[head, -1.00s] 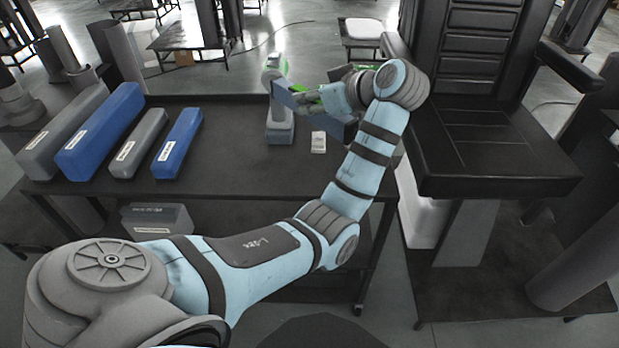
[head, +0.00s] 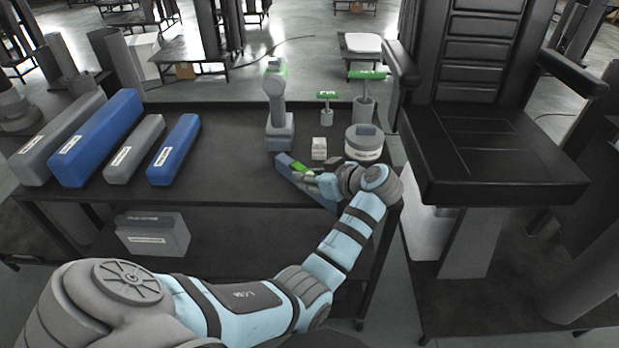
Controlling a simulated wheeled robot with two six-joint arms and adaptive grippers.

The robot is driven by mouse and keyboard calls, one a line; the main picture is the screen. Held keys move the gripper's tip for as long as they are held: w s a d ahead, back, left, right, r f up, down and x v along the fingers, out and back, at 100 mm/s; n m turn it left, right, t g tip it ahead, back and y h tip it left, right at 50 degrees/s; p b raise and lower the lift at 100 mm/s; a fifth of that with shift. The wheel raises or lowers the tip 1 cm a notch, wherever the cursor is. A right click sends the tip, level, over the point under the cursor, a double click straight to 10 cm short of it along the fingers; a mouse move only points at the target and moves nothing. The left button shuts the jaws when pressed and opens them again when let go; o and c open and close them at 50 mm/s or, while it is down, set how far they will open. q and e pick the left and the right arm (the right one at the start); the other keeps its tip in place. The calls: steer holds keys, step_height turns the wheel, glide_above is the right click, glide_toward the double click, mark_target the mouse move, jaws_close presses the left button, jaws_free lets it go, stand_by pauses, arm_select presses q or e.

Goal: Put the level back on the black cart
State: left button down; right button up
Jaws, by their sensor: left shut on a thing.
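The level, a blue-grey bar with a green patch (head: 288,164), is at the right part of the black cart (head: 225,178) in the head view. My left gripper (head: 312,178) is shut on the level around its middle. The level lies slantwise, its far end to the left and its near end partly hidden behind my left wrist. It is low over the cart top, near the front edge. I cannot tell whether it touches the top. My right gripper is out of view.
A cordless tool (head: 278,112), a small white box (head: 319,149), green-handled tools (head: 364,107) and a round container (head: 364,143) stand behind the level. Long blue (head: 96,138) and grey boxes fill the cart's left. A black chair (head: 490,150) stands to the right. The cart's middle is clear.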

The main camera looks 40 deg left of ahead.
arm_select(q)
steer(key=c, duration=1.3)
jaws_free()
steer(key=p+v, duration=0.1)
steer(key=v, duration=0.6)
steer(key=shift+s+d+r, duration=0.1)
steer(key=shift+d+r, duration=0.1)
steer(key=shift+d, duration=0.05)
steer(key=shift+a, duration=0.1)
